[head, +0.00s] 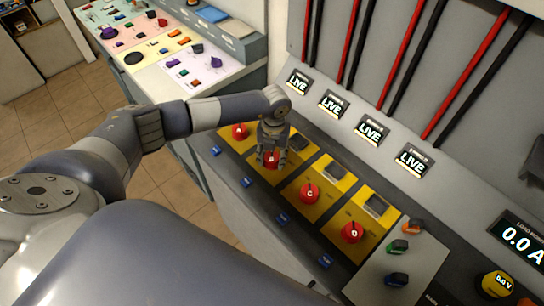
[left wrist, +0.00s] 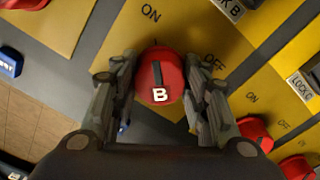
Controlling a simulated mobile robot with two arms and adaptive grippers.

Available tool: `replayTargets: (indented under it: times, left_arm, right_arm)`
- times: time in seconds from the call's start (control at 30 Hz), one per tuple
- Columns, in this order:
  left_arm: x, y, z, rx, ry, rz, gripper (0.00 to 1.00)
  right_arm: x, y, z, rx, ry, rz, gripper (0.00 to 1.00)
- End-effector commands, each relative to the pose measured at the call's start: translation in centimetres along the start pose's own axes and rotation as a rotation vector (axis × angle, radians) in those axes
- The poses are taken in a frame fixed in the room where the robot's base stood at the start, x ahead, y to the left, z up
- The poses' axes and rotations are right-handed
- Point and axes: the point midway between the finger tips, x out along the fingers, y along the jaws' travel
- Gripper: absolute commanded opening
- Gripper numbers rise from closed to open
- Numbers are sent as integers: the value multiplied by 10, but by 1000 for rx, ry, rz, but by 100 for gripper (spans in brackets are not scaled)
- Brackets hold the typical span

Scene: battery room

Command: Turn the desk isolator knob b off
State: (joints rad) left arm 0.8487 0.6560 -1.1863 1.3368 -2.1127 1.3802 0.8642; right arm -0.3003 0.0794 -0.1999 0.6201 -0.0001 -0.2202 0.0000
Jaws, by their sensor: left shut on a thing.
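Isolator knob B (head: 270,160) is a round red knob on a yellow plate of the sloped desk. In the left wrist view the red knob (left wrist: 172,72) carries a white letter B and a dark pointer bar. The bar points up toward the ON mark (left wrist: 151,13); the OFF mark (left wrist: 214,63) is to the right. My left gripper (head: 272,152) reaches down over the knob from above. In the left wrist view its fingers (left wrist: 160,88) stand on both sides of the knob, shut on it. My right gripper is not in view.
Similar red knobs sit beside it: one at the far left (head: 240,131), another to the right (head: 307,194) and a third further right (head: 352,233). Several displays read LIVE, including one (head: 299,81). Blue tags (head: 248,182) line the front edge. Another console (head: 190,50) stands behind left.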

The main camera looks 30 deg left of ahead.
Motion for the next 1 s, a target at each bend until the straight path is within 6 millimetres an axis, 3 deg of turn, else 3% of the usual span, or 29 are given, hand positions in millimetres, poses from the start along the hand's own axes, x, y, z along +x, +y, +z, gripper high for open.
replayTargets:
  times: [0.37, 1.0]
  left_arm:
    - [4, 0, 1, 215, -10, 0, 18]
    - [5, 1, 1, 821, -28, 2, 18]
  right_arm:
    - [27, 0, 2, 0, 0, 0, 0]
    - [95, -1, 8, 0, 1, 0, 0]
